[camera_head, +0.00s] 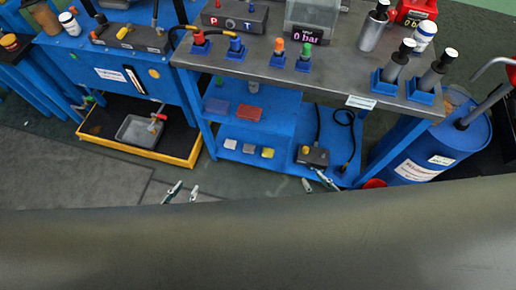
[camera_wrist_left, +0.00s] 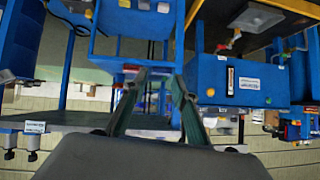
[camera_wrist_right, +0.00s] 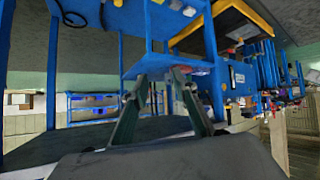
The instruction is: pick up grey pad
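A small grey pad (camera_head: 249,149) lies on the lower blue shelf of the bench, in a row between a paler pad (camera_head: 230,144) and a yellow-topped pad (camera_head: 267,153). The row also shows at the top edge of the left wrist view, with the grey pad (camera_wrist_left: 143,4) in the middle, and in the right wrist view (camera_wrist_right: 175,4). My left gripper (camera_head: 183,191) is open and empty, low in front of the shelf and left of the pads. My right gripper (camera_head: 316,183) is open and empty, right of the pads near the shelf's front edge.
A red block (camera_head: 248,113) and a bluish block (camera_head: 217,106) lie on the middle shelf above the pads. A pedal-like box (camera_head: 313,156) with a hose stands right of them. Bench legs flank the shelf. A yellow-edged tray (camera_head: 100,137) stands left; a blue barrel (camera_head: 440,145) stands right.

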